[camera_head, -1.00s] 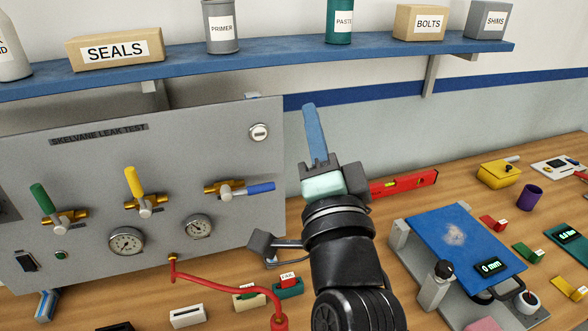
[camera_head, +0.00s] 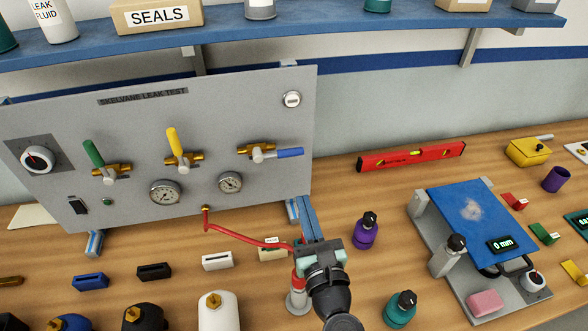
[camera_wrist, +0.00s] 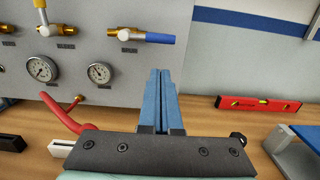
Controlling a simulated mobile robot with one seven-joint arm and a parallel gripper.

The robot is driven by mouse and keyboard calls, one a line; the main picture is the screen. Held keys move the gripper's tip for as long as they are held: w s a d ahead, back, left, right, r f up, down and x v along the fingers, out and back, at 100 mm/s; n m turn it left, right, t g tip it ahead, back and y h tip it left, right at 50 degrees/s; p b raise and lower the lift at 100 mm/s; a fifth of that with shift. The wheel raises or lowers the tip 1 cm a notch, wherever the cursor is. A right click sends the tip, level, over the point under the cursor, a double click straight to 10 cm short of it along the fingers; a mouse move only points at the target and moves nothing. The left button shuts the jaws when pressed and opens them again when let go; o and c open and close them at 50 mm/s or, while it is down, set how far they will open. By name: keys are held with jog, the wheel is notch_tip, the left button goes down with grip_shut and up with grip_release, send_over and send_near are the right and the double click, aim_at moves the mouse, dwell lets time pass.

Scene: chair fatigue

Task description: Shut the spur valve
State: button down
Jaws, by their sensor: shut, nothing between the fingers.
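The grey leak test panel (camera_head: 230,110) carries three brass valves in a row. The left valve has a green handle (camera_head: 93,153) tilted up and left. The middle one has a yellow handle (camera_head: 173,142) standing nearly upright. The right one has a blue handle (camera_head: 290,153) lying level, pointing right; it also shows in the wrist view (camera_wrist: 160,38). Small labels under the valves are too blurred to tell which is the spur valve. My gripper (camera_head: 305,205) is shut and empty, its blue fingers together below the blue handle, by the panel's lower right corner, apart from the handle.
Two gauges (camera_head: 166,192) sit below the valves. A red hose (camera_head: 240,236) runs from the panel's lower edge toward my gripper. A purple bottle (camera_head: 365,232) stands right of my gripper. A red level (camera_head: 411,157) lies behind; the bench between it and the panel is clear.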

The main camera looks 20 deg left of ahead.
jog(key=x, duration=0.9)
jog(key=shift+w+a, duration=0.25)
jog(key=shift+w, duration=0.05)
jog(key=shift+w+d+r+n, duration=0.1)
jog(key=shift+d+r+n, duration=0.1)
jog(key=shift+r+n, duration=0.5)
jog(key=shift+w+d+r+n, duration=0.1)
jog(key=shift+r+n, duration=0.7)
jog(key=shift+n, duration=0.7)
notch_tip(320, 180, up, 5)
jog(key=n, duration=0.9)
send_over(295, 154)
jog(key=s, duration=0.3)
jog(key=shift+s+a+r+n+g, duration=0.2)
jog(key=shift+a+n, duration=0.3)
jog(key=shift+n, duration=0.45)
jog(key=shift+s+a+r+n+g, duration=0.15)
jog(key=shift+s+a+r+n, duration=0.15)
jog(key=shift+a+n, duration=0.45)
jog(key=shift+s+a+r+n+g, duration=0.2)
jog(key=shift+a+r+n, duration=0.1)
jog(key=shift+n, duration=0.8)
jog(key=shift+s, duration=0.1)
